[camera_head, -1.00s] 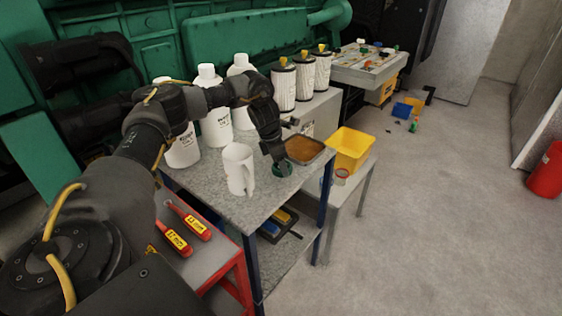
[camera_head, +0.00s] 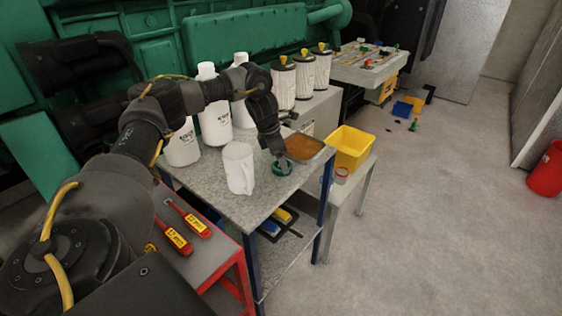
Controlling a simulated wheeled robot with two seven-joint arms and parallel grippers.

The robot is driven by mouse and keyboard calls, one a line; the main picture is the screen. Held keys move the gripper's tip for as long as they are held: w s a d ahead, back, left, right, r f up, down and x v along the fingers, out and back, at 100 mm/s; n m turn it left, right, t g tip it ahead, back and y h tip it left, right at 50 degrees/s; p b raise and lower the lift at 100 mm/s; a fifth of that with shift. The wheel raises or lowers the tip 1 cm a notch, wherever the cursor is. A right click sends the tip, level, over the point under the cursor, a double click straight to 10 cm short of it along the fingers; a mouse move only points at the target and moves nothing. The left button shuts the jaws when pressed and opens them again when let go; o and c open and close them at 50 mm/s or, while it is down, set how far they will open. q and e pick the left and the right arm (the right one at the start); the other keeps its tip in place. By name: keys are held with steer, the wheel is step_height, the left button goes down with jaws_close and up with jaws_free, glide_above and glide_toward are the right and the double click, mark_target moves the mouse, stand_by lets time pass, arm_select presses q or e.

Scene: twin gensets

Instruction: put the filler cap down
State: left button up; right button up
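The green filler cap (camera_head: 282,169) is at the front right part of the grey speckled table top (camera_head: 215,190), beside the brown tray. My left gripper (camera_head: 279,158) points down right at the cap, its tip at the cap's upper edge. The fingers are dark and small, so I cannot tell whether they grip the cap or are apart from it. The cap looks level and appears to rest on the table. My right gripper is not in view.
A white jug (camera_head: 239,168) stands left of the cap. A tray of brown liquid (camera_head: 303,147) lies just behind it. White bottles (camera_head: 215,118) and filters (camera_head: 304,77) stand further back. A yellow bin (camera_head: 350,148) stands to the right on a lower stand.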

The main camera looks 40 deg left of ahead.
arm_select(q)
steer(key=p+v, duration=0.1)
steer(key=v, duration=0.9)
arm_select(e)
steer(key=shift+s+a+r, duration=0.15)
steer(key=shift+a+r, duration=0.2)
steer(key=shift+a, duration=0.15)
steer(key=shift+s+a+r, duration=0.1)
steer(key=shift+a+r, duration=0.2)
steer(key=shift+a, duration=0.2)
arm_select(q)
steer(key=shift+r, duration=0.1)
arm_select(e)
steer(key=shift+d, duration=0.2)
